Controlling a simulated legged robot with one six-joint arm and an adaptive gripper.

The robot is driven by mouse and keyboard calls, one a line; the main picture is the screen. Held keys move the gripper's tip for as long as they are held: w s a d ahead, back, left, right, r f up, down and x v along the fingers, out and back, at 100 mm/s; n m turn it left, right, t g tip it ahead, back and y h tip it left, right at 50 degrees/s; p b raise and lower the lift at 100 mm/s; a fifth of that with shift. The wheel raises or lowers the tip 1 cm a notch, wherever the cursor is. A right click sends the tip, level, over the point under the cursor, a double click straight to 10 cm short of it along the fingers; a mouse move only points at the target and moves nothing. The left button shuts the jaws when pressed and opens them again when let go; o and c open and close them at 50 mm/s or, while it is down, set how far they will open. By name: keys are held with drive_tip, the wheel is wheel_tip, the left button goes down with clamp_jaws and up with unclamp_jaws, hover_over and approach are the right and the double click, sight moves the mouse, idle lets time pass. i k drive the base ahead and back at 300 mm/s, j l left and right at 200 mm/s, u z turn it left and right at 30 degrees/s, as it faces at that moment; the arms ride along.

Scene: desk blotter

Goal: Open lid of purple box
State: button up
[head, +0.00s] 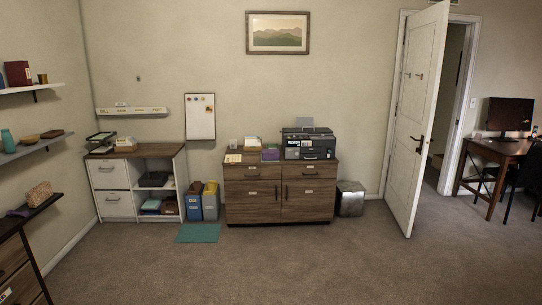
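A small purple box (270,155) sits on top of the brown wooden cabinet (252,189) against the back wall, just left of the black printer. It is small in the picture, and I cannot make out its lid or whether it is open or shut. Another small purple thing (19,211) lies on the dark low shelf at the far left; its shape is too small to tell. My gripper is not in view.
The black printer (308,147) stands right of the purple box, with papers (233,158) to its left. Blue bins (194,206), a teal mat (198,233) and a metal bin (350,198) are on the floor. An open white door (417,115) stands right. The carpet (300,265) in front is clear.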

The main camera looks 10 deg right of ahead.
sight(265, 157)
drive_tip(key=i+z, duration=0.1)
drive_tip(key=i, duration=4.65)
drive_tip(key=i+u, duration=0.2)
drive_tip(key=i, duration=0.55)
